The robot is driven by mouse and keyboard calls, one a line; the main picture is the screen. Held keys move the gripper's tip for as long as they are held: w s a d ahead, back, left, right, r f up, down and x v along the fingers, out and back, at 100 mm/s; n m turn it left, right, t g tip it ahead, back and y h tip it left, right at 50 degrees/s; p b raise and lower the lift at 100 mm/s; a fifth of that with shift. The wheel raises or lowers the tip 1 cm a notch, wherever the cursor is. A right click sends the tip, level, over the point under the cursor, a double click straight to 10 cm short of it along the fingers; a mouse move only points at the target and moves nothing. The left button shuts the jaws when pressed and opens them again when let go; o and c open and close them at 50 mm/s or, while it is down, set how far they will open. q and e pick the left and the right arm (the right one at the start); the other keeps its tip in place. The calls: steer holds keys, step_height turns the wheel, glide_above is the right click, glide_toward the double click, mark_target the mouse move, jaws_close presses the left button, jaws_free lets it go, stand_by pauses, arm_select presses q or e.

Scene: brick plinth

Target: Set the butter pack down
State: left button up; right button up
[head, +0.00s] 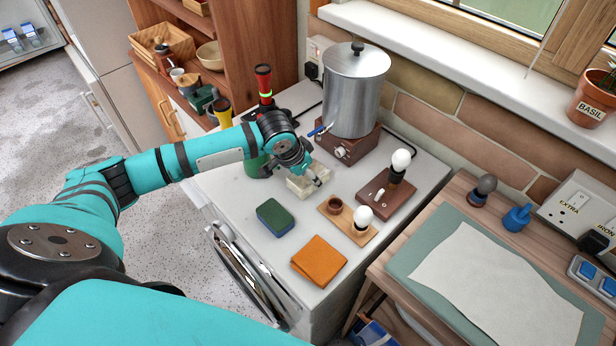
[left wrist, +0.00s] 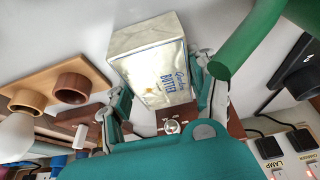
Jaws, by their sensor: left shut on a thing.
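The butter pack (head: 299,187) is a cream block on or just above the white worktop (head: 235,205). I cannot tell whether it touches the surface. In the left wrist view the pack (left wrist: 150,58) shows blue "BUTTER" lettering and sits between the two fingers. My left gripper (head: 312,180) is shut on it, and its wrist hides part of the pack in the head view. My right gripper is not in view.
A metal urn (head: 355,90) stands behind. A sponge (head: 275,217), an orange cloth (head: 319,261) and a wooden board with a bulb (head: 362,219) lie in front and right.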

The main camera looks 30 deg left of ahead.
arm_select(q)
steer(key=shift+r+b, duration=0.1)
steer(key=shift+b, duration=0.3)
steer(key=shift+r, duration=0.35)
steer(key=r, duration=0.1)
steer(key=r+b, duration=0.1)
steer(key=r, duration=0.1)
steer(key=shift+s+d+r, duration=0.1)
steer(key=shift+s+d, duration=0.05)
steer(key=shift+s, duration=0.05)
steer(key=s+d, duration=0.2)
steer(key=s, duration=0.2)
steer(key=s+d+r+b, duration=0.1)
steer(key=s+d, duration=0.2)
steer(key=s, duration=0.1)
steer(key=s+d+b, duration=0.1)
steer(key=s+d, duration=0.2)
steer(key=s, duration=0.1)
steer(key=shift+d+r, duration=0.1)
steer(key=shift+r, duration=0.05)
steer(key=shift+d+r, duration=0.1)
steer(key=shift+r, duration=0.2)
steer(key=w+a+r+n+y, duration=0.1)
steer(key=w+r+n, duration=0.2)
steer(key=r, duration=0.4)
steer(key=shift+w+a+r+n, duration=0.3)
steer(key=shift+w+a+n, duration=0.1)
steer(key=shift+w, duration=0.2)
steer(key=shift+d+f, duration=0.1)
